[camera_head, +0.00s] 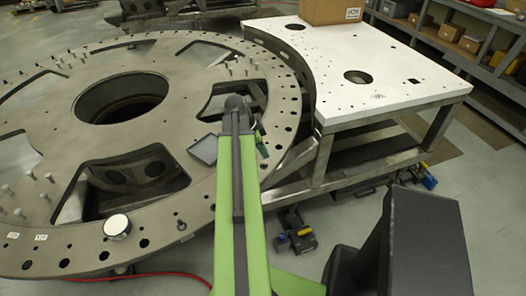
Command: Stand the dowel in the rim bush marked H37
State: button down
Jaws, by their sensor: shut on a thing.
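The large grey turret plate (178,211) fills the left, with a ring of holes along its rim. Two small white tags (41,237) sit on the near left rim, too small to read surely; I cannot pick out the bush marked H37. My green and dark arm reaches forward over the right part of the plate. My gripper (262,146) shows only partly, beside the arm's far end above the right rim. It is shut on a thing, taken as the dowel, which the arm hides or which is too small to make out.
A white-topped stand (390,98) with a cardboard box (331,11) adjoins the plate at right. A round white-faced object (117,226) sits on the near rim. A small grey tray (204,149) lies left of my arm. Several short pegs stand on the plate. A red cable (150,275) crosses the floor.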

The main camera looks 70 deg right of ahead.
jog(key=shift+f+b, duration=2.45)
jog(key=shift+f, duration=0.2)
jog(key=c, duration=1.3)
grip_release()
jog(key=shift+c, duration=0.2)
jog(key=p+v, duration=1.6)
jog(key=v, duration=0.1)
jog(key=shift+r, duration=0.3)
jog(key=shift+s, duration=0.1)
